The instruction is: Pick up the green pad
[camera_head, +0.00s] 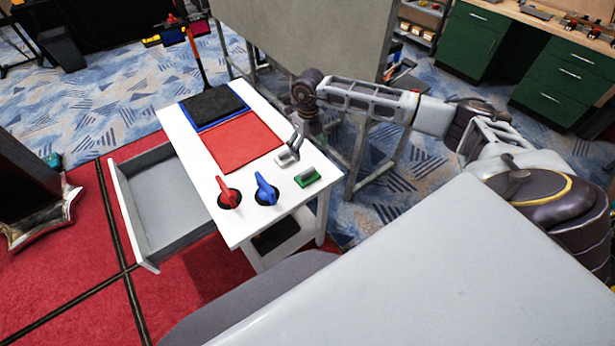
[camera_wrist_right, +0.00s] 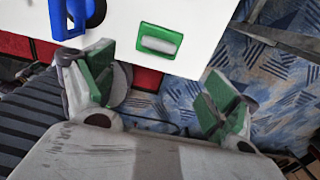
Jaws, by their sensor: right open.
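The green pad (camera_head: 307,177) lies near the right front corner of the white table (camera_head: 192,140). It has a pale raised block on top. In the right wrist view the green pad (camera_wrist_right: 160,40) is near the top middle, ahead of the fingers and close to the table edge. My right gripper (camera_head: 298,146) hangs by the right side of the table, behind the pad in the head view. In the wrist view its two fingers (camera_wrist_right: 160,97) are spread, with nothing between them. The fingers are apart from the pad. My left gripper is not in view.
A red knob (camera_head: 228,192) and a blue knob (camera_head: 266,189) stand left of the pad. A red mat (camera_head: 240,142) and a black panel (camera_head: 212,105) lie further back. An open drawer (camera_head: 172,205) sticks out left. A large grey panel (camera_head: 310,35) stands behind.

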